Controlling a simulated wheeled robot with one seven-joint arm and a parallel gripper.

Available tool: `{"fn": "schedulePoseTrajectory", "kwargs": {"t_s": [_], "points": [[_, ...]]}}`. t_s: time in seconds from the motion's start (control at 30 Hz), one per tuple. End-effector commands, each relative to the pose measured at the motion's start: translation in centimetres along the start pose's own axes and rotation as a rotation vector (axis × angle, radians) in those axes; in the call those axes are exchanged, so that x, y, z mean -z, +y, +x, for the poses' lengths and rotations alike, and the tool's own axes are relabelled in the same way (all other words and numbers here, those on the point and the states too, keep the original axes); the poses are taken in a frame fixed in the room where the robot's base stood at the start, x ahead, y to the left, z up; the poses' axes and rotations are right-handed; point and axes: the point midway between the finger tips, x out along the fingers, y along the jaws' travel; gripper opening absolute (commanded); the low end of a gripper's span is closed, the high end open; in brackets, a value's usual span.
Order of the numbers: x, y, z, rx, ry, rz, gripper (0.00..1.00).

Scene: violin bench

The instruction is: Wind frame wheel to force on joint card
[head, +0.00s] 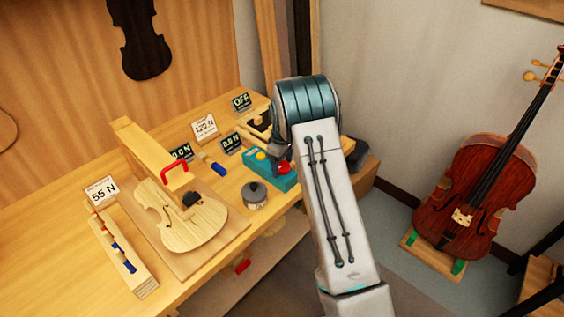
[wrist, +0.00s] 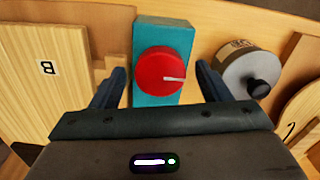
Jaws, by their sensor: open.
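A red wheel (wrist: 165,73) with a white pointer line sits on a teal frame (wrist: 150,27) in the wrist view; the line points right. In the head view the red wheel (head: 284,168) and teal frame (head: 262,172) are partly behind my arm. My gripper (wrist: 162,85) is open, with one dark finger on each side of the wheel; I cannot tell whether they touch it. Two white cards stand on the bench, one reading 120 N (head: 205,126), one reading 55 N (head: 101,190). Dark displays read 0.0 N (head: 230,143), 0.0 N (head: 181,152) and OFF (head: 241,101).
A lidded grey pot (head: 255,194) stands close to the teal frame, right of my fingers in the wrist view (wrist: 248,72). A violin body (head: 180,222) lies on a board at left. A block marked B (wrist: 46,95) is left of my fingers. A cello (head: 470,190) stands right.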

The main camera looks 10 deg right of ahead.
Motion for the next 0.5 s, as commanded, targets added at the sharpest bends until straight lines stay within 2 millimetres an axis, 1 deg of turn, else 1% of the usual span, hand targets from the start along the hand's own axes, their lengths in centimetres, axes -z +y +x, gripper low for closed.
{"fn": "schedulePoseTrajectory", "kwargs": {"t_s": [0.17,0.2,0.27,0.3,0.33,0.37,0.5], "points": [[0.00,-0.01,0.03,0.000,0.000,0.000,0.70],[0.00,-0.01,0.02,0.000,0.000,0.000,0.67],[0.00,-0.01,0.01,0.000,0.000,0.000,0.51],[0.00,-0.01,0.01,0.000,0.000,0.000,0.39],[0.00,-0.01,0.00,0.000,0.000,0.000,0.31],[0.00,-0.01,0.00,0.000,0.000,0.000,0.25],[0.00,-0.01,0.00,0.000,0.000,0.001,0.25]]}}
